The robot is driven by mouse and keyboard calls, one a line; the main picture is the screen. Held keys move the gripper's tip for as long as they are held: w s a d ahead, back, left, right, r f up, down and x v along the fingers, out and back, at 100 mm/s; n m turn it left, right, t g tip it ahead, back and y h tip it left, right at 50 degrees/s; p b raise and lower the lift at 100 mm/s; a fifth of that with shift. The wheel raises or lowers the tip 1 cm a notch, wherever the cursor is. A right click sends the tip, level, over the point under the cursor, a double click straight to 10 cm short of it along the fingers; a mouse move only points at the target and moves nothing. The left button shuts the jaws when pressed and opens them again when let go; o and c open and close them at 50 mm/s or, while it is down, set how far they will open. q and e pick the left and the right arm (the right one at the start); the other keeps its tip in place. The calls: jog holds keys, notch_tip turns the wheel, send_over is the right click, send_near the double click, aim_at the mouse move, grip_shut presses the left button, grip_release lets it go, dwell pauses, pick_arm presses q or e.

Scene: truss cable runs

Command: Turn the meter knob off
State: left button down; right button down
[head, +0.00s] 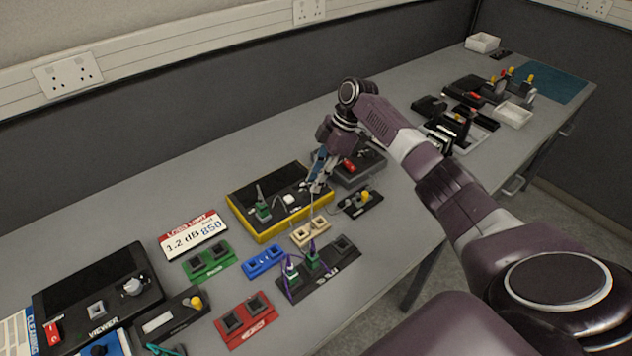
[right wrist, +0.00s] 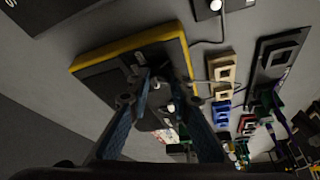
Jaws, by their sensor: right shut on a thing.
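The meter (head: 262,232) is a black box with a yellow edge, in the middle of the table. It also shows in the right wrist view (right wrist: 110,72). A white square part (head: 289,198) and a green plug (head: 263,210) are on its top. My right gripper (head: 316,187) is over the right end of the meter. In the right wrist view its blue fingers (right wrist: 160,80) are close together, shut on a small part that I take to be the meter knob, mostly hidden between them. The knob's pointing direction cannot be read. My left gripper is not in view.
A grey box with a red part (head: 349,166) stands just behind the right gripper. Beige (head: 311,232), blue (head: 264,262), green (head: 208,262) and red (head: 246,318) adapter blocks lie in front. A label card (head: 193,236) is left of the meter. The table behind it is clear.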

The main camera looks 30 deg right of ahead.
jog(key=shift+w+r, duration=0.1)
dwell(0.4)
jog(key=c, duration=1.7)
grip_release()
jog(key=shift+c, duration=0.2)
jog(key=v, duration=1.2)
